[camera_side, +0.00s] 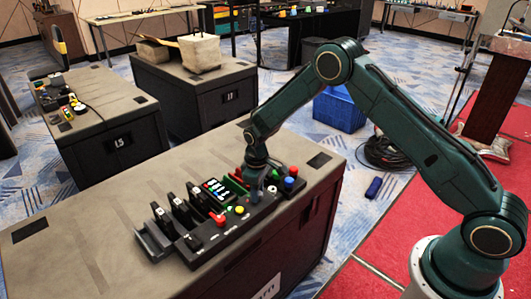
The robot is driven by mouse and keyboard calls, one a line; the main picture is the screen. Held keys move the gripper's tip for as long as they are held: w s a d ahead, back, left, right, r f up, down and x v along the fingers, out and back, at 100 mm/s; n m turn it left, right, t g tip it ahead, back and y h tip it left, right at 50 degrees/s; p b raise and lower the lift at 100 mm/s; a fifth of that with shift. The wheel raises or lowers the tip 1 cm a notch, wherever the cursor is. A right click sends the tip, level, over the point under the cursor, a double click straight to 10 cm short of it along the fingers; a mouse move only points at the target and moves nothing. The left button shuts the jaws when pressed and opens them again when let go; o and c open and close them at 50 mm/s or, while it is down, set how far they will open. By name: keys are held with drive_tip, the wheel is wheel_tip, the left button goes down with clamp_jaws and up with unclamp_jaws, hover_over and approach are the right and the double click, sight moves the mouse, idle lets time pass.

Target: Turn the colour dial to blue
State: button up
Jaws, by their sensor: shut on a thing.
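A black control panel (211,243) lies on the near cabinet top. My gripper (257,194) points down onto the right half of this panel. It is shut on a control there, which I take to be the colour dial. The fingers hide most of that control, so I cannot read its setting. A small white knob (272,189) sits just right of the fingers. A blue knob (288,183) and a red knob (293,171) stand further right. A yellow button (239,210) and a red control (219,218) are left of my gripper.
Several upright black levers (178,207) stand on the panel's left part. The cabinet top (90,235) is bare at the left. A blue crate (339,110) and coiled cables (385,152) lie on the floor beyond.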

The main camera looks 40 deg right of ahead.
drive_tip(key=shift+m, duration=1.2)
drive_tip(key=o, duration=1)
drive_tip(key=shift+c, duration=0.2)
wheel_tip(320, 180, up, 14)
